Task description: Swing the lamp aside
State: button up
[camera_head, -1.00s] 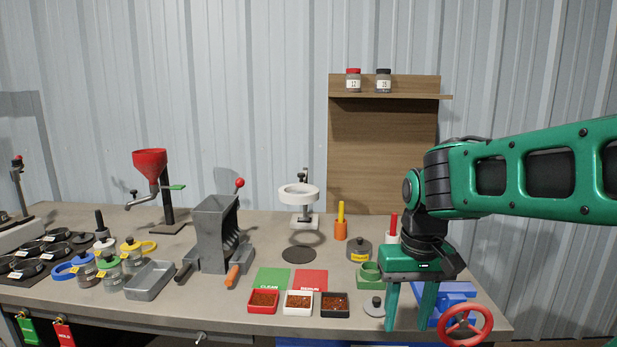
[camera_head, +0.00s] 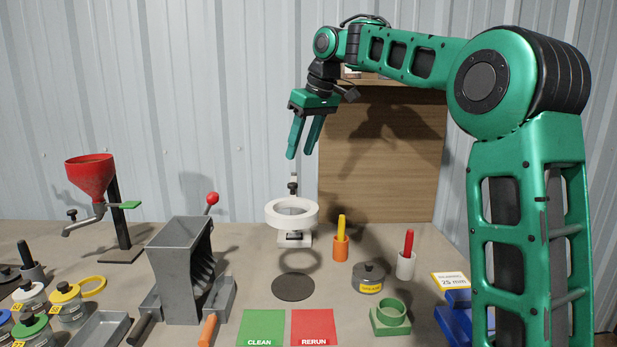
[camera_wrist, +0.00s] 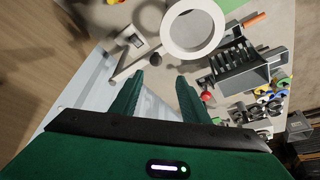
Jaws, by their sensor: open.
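The lamp is a white ring (camera_head: 292,212) on a short stand with a white base (camera_head: 294,239), at the back middle of the bench in the head view. In the wrist view, the white ring (camera_wrist: 194,30) is at the top centre, ahead of the fingers. My gripper (camera_head: 304,157) is above the lamp, pointing down with its two green fingers apart and nothing between them. In the wrist view, my gripper (camera_wrist: 163,80) also shows apart and empty. The ring and the fingers do not touch.
A grey crusher (camera_head: 182,270) with a red-knobbed lever stands left of the lamp. Orange (camera_head: 340,247) and white (camera_head: 405,264) holders stand to its right. A dark disc (camera_head: 293,287) lies in front. A wooden backboard (camera_head: 380,165) rises behind; the air around the ring is clear.

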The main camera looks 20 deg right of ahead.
aim_at(294, 184)
jog(key=x, duration=0.7)
jog(key=d+x, duration=0.1)
jog(key=x, duration=0.2)
jog(key=shift+w+f, duration=0.25)
jog(key=shift+w, duration=0.15)
grip_shut()
